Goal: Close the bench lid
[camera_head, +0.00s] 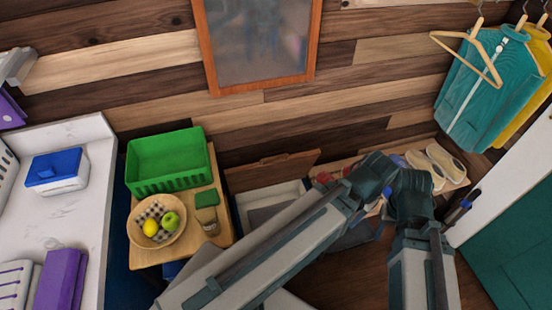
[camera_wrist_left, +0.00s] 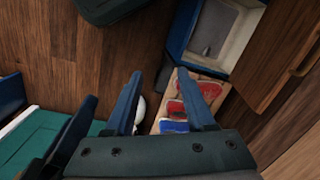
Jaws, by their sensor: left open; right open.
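The bench lid (camera_head: 272,171) is a brown wooden panel with a handle slot, standing raised against the wall behind the bench. The bench (camera_head: 290,190) below it is open, with a pale, grey-floored inside partly hidden by my left arm. In the left wrist view the lid (camera_wrist_left: 275,55) is at the right, beside the open bench box (camera_wrist_left: 188,28). My left gripper (camera_wrist_left: 160,75) is open and empty, apart from the lid, with the shoe shelf beyond its fingers.
A small wooden table (camera_head: 222,238) left of the bench holds a green crate (camera_head: 168,180), a fruit bowl (camera_head: 134,238) and a jar (camera_head: 207,218). Right of the bench, a shelf holds red shoes and pale shoes (camera_head: 447,163). Jackets (camera_head: 487,90) hang above.

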